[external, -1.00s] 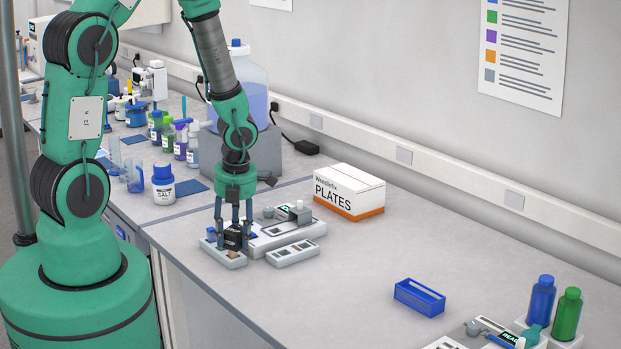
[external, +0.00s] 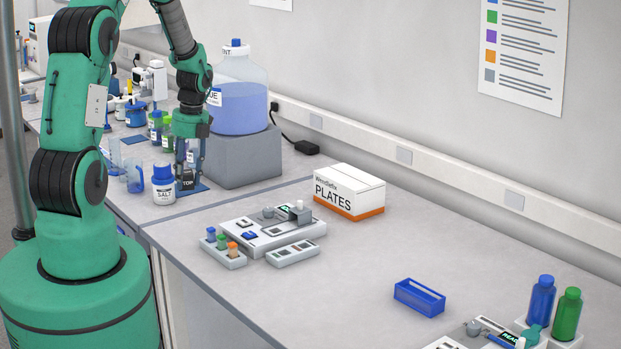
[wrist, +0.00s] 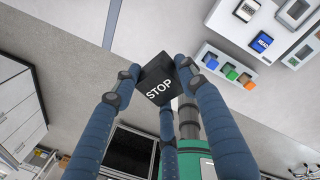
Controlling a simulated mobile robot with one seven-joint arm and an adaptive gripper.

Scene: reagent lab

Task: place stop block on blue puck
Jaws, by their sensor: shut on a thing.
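My gripper (external: 188,168) is shut on the black stop block (external: 190,181). In the wrist view the block (wrist: 156,80) sits between my blue-grey fingers, its white STOP lettering readable. It is held up near the salt bottle, and its height above the bench is hard to tell. A small blue puck-like piece (external: 211,234) sits at the far left end of a small white tray (external: 236,263), beside a green and an orange one. The blue piece (wrist: 212,61) also shows in the wrist view, apart from my gripper and the block.
The salt bottle (external: 163,188) stands close to the left of my gripper. A large blue-liquid jug (external: 240,95) on a grey block (external: 242,160) is to the right. A white device (external: 285,232) stands behind the tray.

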